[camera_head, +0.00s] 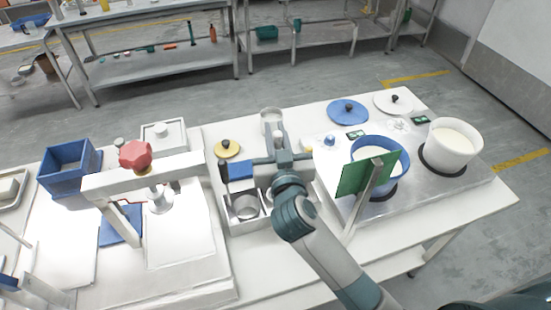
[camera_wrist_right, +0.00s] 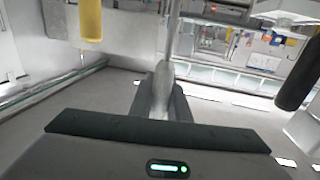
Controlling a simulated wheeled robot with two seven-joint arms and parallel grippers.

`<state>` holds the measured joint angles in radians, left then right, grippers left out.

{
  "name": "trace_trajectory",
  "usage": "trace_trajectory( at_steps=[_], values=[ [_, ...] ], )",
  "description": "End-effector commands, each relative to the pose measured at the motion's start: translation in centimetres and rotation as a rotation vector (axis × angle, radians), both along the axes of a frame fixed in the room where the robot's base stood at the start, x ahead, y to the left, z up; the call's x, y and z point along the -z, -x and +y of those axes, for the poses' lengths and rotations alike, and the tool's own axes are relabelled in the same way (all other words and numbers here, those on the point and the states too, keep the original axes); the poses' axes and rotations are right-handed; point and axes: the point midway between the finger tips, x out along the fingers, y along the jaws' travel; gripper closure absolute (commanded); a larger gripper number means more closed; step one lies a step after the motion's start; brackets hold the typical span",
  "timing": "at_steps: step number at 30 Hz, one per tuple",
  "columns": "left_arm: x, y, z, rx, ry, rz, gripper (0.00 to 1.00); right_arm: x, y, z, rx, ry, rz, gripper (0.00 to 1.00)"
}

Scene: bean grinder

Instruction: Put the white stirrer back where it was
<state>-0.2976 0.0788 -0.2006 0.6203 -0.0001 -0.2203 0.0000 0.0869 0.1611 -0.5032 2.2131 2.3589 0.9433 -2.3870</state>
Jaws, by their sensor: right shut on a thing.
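My right gripper (camera_head: 278,143) is over the middle of the table, above a partitioned white box (camera_head: 232,222). In the wrist view, the right gripper (camera_wrist_right: 163,88) is shut on a thin pale rod, the white stirrer (camera_wrist_right: 172,40), which extends upward out of the picture. In the head view the stirrer is mostly hidden by the gripper. A yellow handle (camera_wrist_right: 90,20) and a black handle (camera_wrist_right: 296,75) hang to either side of it, apart from the fingers. The black handle (camera_head: 223,170) also shows in the head view. My left gripper is not in view.
A blue pot (camera_head: 362,146) with a green panel (camera_head: 352,178) before it and a white pot (camera_head: 441,158) stand on a stove at right. Lids lie behind them. A white press with a red knob (camera_head: 135,154) and a blue bin (camera_head: 68,170) stand at left.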

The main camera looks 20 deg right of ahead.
Motion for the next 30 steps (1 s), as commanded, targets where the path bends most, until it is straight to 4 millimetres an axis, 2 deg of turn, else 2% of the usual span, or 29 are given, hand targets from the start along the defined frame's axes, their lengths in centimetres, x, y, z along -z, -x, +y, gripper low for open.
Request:
trace_trajectory(
  at_steps=[1, 4, 17, 25, 30],
  values=[
    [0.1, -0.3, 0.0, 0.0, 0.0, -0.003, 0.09, 1.0, 0.1, 0.0, 0.001, 0.0, 0.004, 1.0],
    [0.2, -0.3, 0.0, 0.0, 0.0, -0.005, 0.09, 1.9, 0.0, 0.0, 0.001, -0.001, 0.002, 1.0],
    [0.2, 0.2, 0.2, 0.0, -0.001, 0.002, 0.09, 2.5, 0.0, 0.0, 0.0, 0.0, -0.001, 1.0],
    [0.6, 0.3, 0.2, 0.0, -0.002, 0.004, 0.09, 5.5, 0.0, 0.0, 0.001, -0.002, 0.002, 1.0],
    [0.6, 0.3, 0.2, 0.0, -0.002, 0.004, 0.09, 6.0, 0.0, 0.0, -0.001, 0.0, -0.001, 1.0]
  ],
)
